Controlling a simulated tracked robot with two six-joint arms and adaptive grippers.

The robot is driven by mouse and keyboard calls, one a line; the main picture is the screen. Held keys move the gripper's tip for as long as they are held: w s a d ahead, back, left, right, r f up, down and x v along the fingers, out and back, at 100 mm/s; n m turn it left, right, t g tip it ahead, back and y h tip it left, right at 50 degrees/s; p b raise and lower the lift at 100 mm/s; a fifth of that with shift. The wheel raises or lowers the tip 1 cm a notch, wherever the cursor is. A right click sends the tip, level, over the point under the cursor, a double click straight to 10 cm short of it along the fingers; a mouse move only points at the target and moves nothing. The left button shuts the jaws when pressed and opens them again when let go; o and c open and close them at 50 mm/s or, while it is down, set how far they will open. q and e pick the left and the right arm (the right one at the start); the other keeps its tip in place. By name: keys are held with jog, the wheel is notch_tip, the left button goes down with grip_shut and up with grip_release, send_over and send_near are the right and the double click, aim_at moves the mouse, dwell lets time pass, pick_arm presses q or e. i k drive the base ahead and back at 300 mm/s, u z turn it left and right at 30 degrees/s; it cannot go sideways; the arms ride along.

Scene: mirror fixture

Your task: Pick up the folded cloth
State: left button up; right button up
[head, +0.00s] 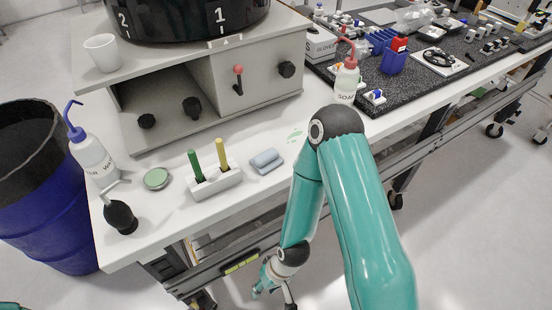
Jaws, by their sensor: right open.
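The folded cloth (267,161) is a small blue-grey pad lying flat on the white bench top, just right of a white holder. Nothing covers it. My right arm passes to the right of the cloth. My right gripper (272,292) hangs low in front of the bench, below the top's front edge and well away from the cloth. Its fingers are apart with nothing visible between them. My left gripper is not in view.
The white holder (216,184) has a green and a yellow stick upright in it. A green round lid (156,179), a black blower bulb (121,217) and a wash bottle (91,157) stand further left. A soap bottle (346,81) stands behind my right arm. The bench front edge (200,228) lies between gripper and cloth.

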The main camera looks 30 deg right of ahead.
aim_at(268, 160)
jog(key=z, duration=0.05)
jog(key=k, duration=1.2)
jog(key=z, duration=0.6)
jog(key=i, duration=1)
jog(key=u, duration=0.1)
